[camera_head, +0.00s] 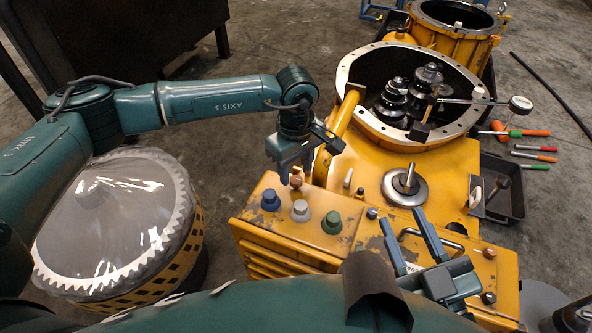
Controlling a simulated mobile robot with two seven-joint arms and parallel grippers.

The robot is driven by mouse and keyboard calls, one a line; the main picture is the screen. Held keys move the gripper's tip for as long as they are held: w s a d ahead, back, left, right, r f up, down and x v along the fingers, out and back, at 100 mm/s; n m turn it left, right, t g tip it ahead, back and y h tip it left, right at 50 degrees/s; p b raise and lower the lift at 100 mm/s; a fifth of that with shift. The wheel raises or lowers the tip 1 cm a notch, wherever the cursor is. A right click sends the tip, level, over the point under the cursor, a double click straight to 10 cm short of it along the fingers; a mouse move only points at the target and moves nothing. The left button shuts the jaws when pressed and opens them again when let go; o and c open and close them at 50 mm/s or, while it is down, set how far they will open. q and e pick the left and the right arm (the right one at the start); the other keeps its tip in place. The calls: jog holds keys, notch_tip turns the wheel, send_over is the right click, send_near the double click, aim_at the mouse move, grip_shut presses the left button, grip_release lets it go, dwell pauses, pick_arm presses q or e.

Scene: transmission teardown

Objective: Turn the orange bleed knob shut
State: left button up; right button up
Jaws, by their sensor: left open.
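The orange bleed knob (296,181) looks like a small brown-orange knob on the top of the yellow housing (258,227), behind a row of coloured knobs. My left gripper (297,168) points down right above it. Its jaws are open, and the fingers partly hide the knob's upper part. I cannot tell whether a finger touches the knob. My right gripper (402,217) is over the front right of the housing, its two fingers spread apart with nothing between them.
Blue (270,199), grey (300,211) and green (332,222) knobs stand in front of the orange one. A yellow pipe (337,130) rises close to the right of my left gripper. An open gear case (357,72) lies behind. A wrapped gear drum (110,215) stands left.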

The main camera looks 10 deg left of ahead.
aim_at(296, 179)
pick_arm(q)
notch_tip(296, 179, up, 11)
jog(key=p, duration=0.2)
jog(key=shift+f, duration=0.15)
pick_arm(e)
jog(key=shift+d+f+m+g+h, duration=0.4)
jog(key=shift+d+g+h, duration=0.15)
jog(key=shift+h, duration=0.15)
